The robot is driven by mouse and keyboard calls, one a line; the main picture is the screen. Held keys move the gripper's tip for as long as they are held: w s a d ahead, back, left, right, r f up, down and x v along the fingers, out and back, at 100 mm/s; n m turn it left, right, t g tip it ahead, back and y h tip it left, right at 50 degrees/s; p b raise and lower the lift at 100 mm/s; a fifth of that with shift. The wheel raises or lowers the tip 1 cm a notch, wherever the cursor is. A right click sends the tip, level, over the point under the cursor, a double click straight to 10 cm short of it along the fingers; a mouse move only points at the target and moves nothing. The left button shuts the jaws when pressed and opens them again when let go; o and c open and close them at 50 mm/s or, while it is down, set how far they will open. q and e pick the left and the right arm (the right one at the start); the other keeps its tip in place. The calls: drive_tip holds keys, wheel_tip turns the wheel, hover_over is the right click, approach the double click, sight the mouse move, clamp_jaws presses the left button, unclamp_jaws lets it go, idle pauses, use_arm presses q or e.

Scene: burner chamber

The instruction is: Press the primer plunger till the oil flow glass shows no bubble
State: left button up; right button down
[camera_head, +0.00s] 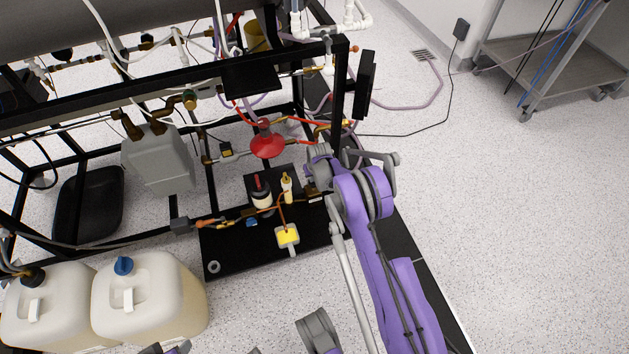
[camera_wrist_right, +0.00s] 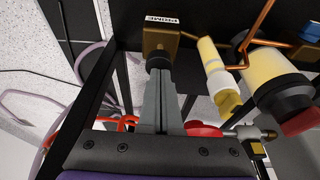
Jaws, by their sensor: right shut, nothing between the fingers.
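The primer is a brass block (camera_wrist_right: 160,40) with a white PRIME label and a dark round plunger (camera_wrist_right: 158,62) facing my right gripper (camera_wrist_right: 160,80). The gripper is shut and empty, its fingertips at the plunger and seemingly touching it; the exact contact is hard to tell. In the head view the brass primer (camera_head: 313,194) is partly covered by my right wrist. A lit yellow square window (camera_head: 288,236) on the black panel, joined to a copper pipe, looks like the oil flow glass; I cannot make out a bubble in it. My left gripper is not in view.
A cream cylinder with a red top (camera_head: 262,191) and a slim yellow-topped one (camera_head: 287,188) stand beside the primer. A red funnel-like part (camera_head: 267,143) is behind. Black frame rails surround them.

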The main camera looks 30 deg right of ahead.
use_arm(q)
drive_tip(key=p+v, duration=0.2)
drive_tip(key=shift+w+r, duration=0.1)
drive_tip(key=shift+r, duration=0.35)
use_arm(e)
drive_tip(key=v, duration=1)
drive_tip(key=shift+r, duration=0.3)
drive_tip(key=shift+w, duration=0.1)
